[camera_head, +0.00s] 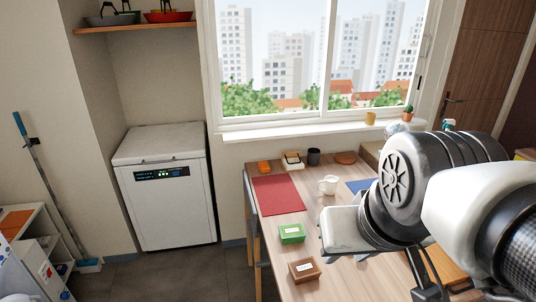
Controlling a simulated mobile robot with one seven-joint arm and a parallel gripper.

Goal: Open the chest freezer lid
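The white chest freezer (170,205) stands in a wall niche at the left, with a dark control strip on its upper front. Its lid (160,144) lies flat and closed on top. My arm reaches in from the right, and my gripper (330,246) is over the wooden table, well to the right of the freezer and apart from it. Its fingers are mostly hidden, so I cannot see how far apart they are.
The table (318,285) holds a red mat (278,194), a white mug (328,185), a green box (292,233) and a brown box (304,270). A shelf (135,27) with bowls hangs above the freezer. A mop (40,180) leans at the left. Floor before the freezer looks clear.

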